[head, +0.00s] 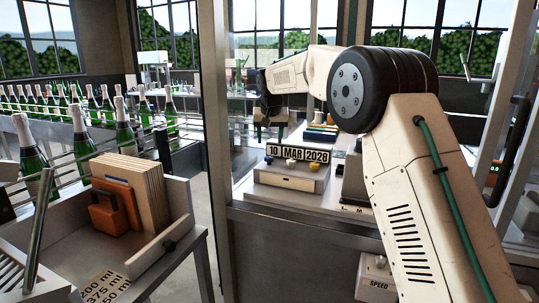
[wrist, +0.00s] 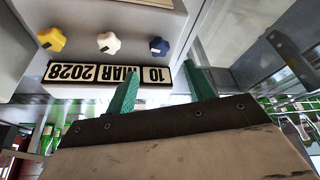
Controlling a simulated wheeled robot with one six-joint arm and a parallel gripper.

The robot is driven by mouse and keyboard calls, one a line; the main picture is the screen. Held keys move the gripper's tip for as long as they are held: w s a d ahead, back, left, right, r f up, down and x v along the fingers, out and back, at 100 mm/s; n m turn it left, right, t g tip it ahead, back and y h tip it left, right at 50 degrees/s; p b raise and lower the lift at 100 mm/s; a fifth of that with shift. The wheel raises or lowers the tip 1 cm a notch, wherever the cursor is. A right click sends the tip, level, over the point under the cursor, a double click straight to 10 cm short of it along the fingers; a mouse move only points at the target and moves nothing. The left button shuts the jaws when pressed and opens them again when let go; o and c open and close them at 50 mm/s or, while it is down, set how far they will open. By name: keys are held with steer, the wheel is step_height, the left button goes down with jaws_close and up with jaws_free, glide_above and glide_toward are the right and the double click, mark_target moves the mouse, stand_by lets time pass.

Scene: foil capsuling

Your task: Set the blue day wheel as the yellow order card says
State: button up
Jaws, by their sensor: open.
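The date display (head: 299,153) on the coder box (head: 290,178) reads 10 MAR 2028. It shows upside down in the wrist view (wrist: 108,74). Three star-shaped knobs stand by it: the blue day wheel (wrist: 158,47) by the 10, a white one (wrist: 108,42) by MAR and a yellow one (wrist: 51,39) by 2028. My gripper (wrist: 161,70) is open and empty, its green fingers apart. In the wrist picture the blue wheel lies just past the fingertips, between their lines; I see no contact. In the head view my gripper (head: 268,122) is above and behind the display. I cannot make out a yellow order card.
A grey bench (head: 300,205) carries the coder box, with a stack of coloured pieces (head: 322,132) behind it. A steel post (head: 217,110) stands left of the bench. Green bottles (head: 82,140) line the left. A tray (head: 70,245) with boards and an orange block is front left.

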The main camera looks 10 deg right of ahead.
mark_target(269, 157)
steer(key=x, duration=0.8)
steer(key=shift+f, duration=0.15)
steer(key=shift+d, duration=0.1)
steer(key=c, duration=1)
